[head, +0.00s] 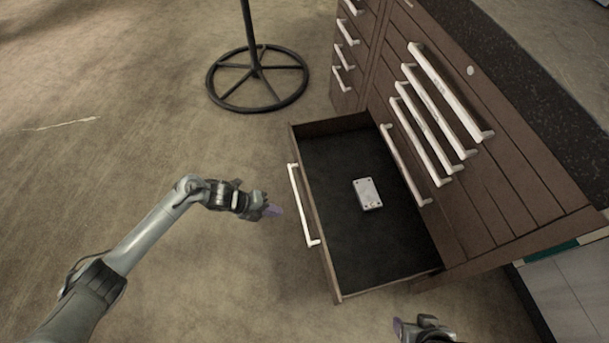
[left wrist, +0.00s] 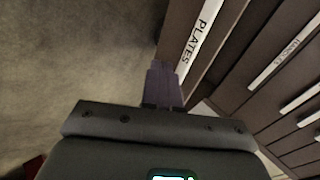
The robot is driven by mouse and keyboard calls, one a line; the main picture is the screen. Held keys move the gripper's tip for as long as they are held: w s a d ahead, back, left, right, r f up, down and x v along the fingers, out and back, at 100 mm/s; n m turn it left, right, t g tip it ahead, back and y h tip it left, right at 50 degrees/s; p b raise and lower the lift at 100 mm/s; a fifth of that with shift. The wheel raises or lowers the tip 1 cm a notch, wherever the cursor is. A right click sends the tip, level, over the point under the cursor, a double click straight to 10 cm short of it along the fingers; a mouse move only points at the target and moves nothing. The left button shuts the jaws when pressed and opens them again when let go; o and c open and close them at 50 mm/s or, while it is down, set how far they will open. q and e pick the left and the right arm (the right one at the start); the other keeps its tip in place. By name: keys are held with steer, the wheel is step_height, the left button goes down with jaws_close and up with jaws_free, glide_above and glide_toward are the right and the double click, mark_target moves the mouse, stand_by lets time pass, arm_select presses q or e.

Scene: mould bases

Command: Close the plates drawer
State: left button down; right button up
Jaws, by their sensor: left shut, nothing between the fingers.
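The plates drawer (head: 331,262) is the bottom drawer of the brown cabinet and stands pulled far out. Its white handle (head: 303,205) is on the front face, and the word PLATES reads on this handle in the left wrist view (left wrist: 201,38). A light grey metal block (head: 367,193) lies on the dark drawer floor. My left gripper (head: 274,210) is shut and empty, a little to the left of the handle, its purple fingers pointing toward the drawer front. The fingers also show in the left wrist view (left wrist: 164,84), close to the handle. My right gripper (head: 399,328) is partly cut off at the bottom edge.
Several shut drawers with white handles (head: 450,90) are above the open one. A black round stool base (head: 257,78) stands on the floor at the back. The floor (head: 130,150) left of the drawer is clear. A dark worktop (head: 530,85) tops the cabinet.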

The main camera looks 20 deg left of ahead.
arm_select(q)
steer(key=t, duration=0.1)
glide_toward(306, 190)
steer(key=v, duration=0.3)
steer(key=shift+m, duration=0.3)
steer(key=b+x, duration=0.4)
steer(key=x, duration=0.4)
steer(key=shift+w+d+f, duration=0.1)
steer(key=shift+w+f, duration=0.1)
steer(key=shift+f, duration=0.2)
steer(key=shift+w+d+f, duration=0.1)
steer(key=shift+d, duration=0.05)
arm_select(e)
steer(key=f, duration=0.3)
steer(key=shift+s+d+f, duration=0.1)
steer(key=shift+s+f, duration=0.1)
steer(key=shift+f, duration=0.2)
arm_select(q)
steer(key=shift+d, duration=0.15)
